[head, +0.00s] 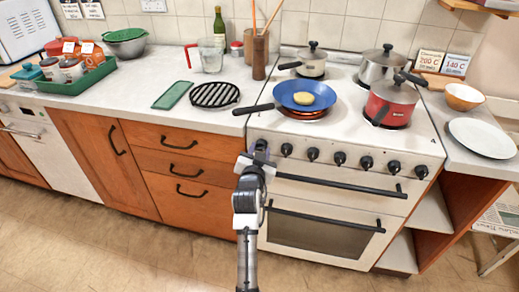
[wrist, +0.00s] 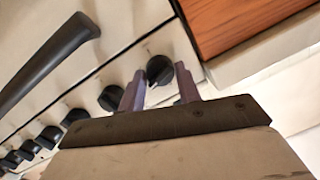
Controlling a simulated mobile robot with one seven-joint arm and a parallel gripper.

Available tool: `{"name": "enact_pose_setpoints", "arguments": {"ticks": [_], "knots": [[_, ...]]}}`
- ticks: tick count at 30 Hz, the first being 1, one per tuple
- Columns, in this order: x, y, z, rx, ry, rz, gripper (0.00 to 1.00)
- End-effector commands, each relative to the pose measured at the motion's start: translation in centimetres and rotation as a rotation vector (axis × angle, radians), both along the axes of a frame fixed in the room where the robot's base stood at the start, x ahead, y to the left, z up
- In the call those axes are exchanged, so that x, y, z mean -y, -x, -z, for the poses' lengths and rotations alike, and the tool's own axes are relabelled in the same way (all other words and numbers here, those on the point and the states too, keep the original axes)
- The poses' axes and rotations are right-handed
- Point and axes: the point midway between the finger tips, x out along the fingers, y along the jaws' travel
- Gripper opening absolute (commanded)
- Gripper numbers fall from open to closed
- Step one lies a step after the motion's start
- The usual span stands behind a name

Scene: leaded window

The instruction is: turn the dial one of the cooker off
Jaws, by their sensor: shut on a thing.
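The white cooker (head: 330,215) has a front row of several black dials. My gripper (head: 258,155) is at the left end of this row in the head view and hides what is behind it. In the wrist view its two fingers (wrist: 160,76) are either side of the end dial (wrist: 160,68), the one nearest the wooden cabinet, and are shut on it. The neighbouring dial (wrist: 112,97) is free beside the fingers. The dial's markings cannot be read. A blue pan (head: 290,100) with a pale round food stands on a red-glowing front left burner (head: 302,114).
The black pan handle (head: 253,109) sticks out left above my gripper. A red pot (head: 390,105) and steel pots (head: 382,68) stand on the hob. The black oven handle (head: 340,186) runs below the dials. Wooden drawers (head: 180,165) are to the left. The floor in front is clear.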

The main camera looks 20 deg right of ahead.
Motion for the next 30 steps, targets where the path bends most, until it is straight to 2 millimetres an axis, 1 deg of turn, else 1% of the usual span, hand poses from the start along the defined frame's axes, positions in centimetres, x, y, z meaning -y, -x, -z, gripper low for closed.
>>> {"name": "enact_pose_setpoints", "arguments": {"ticks": [30], "knots": [[-0.09,-0.04,-0.09,-0.543,0.795,0.001,0.1]]}}
